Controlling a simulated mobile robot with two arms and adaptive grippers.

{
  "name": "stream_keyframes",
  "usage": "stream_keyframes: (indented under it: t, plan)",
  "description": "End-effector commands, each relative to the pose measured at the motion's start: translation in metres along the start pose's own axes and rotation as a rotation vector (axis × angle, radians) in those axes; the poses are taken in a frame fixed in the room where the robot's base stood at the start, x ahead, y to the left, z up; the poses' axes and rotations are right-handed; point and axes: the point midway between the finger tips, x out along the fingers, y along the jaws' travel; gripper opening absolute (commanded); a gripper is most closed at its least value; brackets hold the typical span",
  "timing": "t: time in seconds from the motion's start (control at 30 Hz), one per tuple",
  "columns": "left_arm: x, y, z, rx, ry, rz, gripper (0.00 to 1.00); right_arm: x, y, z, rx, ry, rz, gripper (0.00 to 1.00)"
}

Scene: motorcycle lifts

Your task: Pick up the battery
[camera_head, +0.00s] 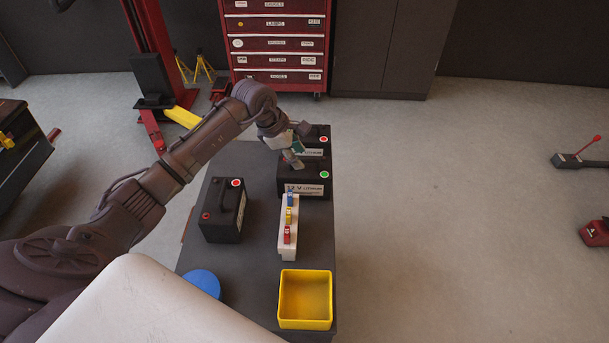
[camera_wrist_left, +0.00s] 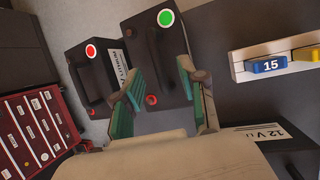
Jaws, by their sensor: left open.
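Three black batteries with carry handles stand on the dark bench. One with a green dot (camera_head: 312,184) is at the back right; it also shows in the left wrist view (camera_wrist_left: 168,76). One with a red dot (camera_head: 318,133) stands just behind it, partly covered by my arm; it also shows in the left wrist view (camera_wrist_left: 88,64). Another with a red dot (camera_head: 222,212) stands at the left. My left gripper (camera_head: 293,158) is open above the green-dot battery. In the left wrist view its fingers (camera_wrist_left: 157,78) appear on either side of that battery. Contact cannot be told.
On the bench (camera_head: 262,215) are a white strip (camera_head: 289,250) with blue, yellow and red pieces, a yellow bin (camera_head: 305,322) and a blue disc (camera_head: 203,281). A red tool chest (camera_head: 277,45) and red lift post (camera_head: 160,55) stand behind. Floor at the right is mostly clear.

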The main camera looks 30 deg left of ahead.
Motion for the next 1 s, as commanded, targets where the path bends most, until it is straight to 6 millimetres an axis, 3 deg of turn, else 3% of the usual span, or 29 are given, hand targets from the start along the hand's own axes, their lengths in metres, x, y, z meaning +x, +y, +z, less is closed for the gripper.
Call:
stream_keyframes:
  t: [0.2, 0.47, 0.5, 0.73, 1.0]
  plan:
    - [0.029, 0.0, 0.002, -0.003, -0.002, -0.003, 0.41, -0.011, 0.002, -0.001, 0.002, 0.0, 0.002, 0.4]
    - [0.035, 0.0, 0.001, -0.001, 0.0, 0.0, 0.41, -0.011, -0.001, 0.007, 0.002, -0.011, -0.001, 0.4]
    - [0.035, 0.0, 0.001, -0.001, 0.0, 0.0, 0.4, -0.011, -0.001, 0.008, 0.001, -0.013, -0.001, 0.4]
    - [0.035, 0.0, 0.001, -0.001, 0.0, 0.0, 0.01, -0.011, -0.006, 0.008, 0.001, -0.013, -0.008, 0.4]
    - [0.034, 0.0, 0.001, -0.001, 0.0, 0.0, 0.0, -0.011, -0.009, 0.007, 0.001, -0.012, -0.011, 0.4]
